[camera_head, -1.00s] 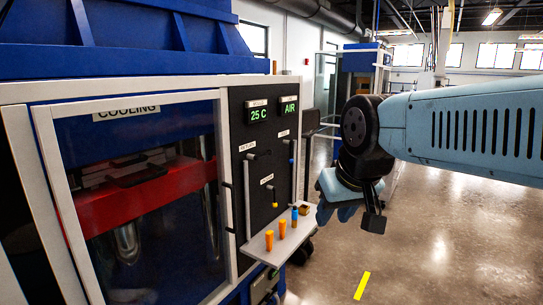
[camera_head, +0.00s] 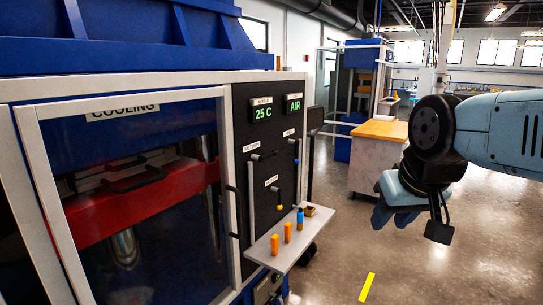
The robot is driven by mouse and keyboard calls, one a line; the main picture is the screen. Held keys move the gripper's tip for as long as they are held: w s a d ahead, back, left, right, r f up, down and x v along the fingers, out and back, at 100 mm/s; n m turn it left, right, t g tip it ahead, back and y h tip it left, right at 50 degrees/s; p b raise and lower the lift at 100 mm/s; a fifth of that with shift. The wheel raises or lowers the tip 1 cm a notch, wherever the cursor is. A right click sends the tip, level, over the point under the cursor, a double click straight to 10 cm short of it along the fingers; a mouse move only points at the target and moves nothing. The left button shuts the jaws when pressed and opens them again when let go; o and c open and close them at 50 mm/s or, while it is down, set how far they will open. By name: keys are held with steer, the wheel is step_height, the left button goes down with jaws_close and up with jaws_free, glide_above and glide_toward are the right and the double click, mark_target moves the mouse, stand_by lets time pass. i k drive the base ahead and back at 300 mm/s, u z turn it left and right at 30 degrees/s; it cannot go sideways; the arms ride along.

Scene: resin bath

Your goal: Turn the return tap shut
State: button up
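The return tap (camera_head: 262,156) is on the black control panel (camera_head: 262,218), under the small white label that seems to read RETURN. Its dark lever lies roughly level, sticking out to the right, beside a pale vertical pipe. My gripper (camera_head: 383,219) hangs to the right of the panel, well apart from the tap, over the floor. Its light blue body shows, but its fingers are small and partly hidden, so their opening does not show. I see nothing held in it.
A shelf (camera_head: 262,251) below carries orange (camera_head: 275,245) and blue (camera_head: 300,218) pieces. A framed glass door marked COOLING (camera_head: 130,112) stands left. A wooden-topped counter (camera_head: 383,130) stands behind my arm. Open floor lies right.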

mark_target(274, 153)
steer(key=z, duration=0.05)
steer(key=i, duration=1)
steer(key=u, duration=0.1)
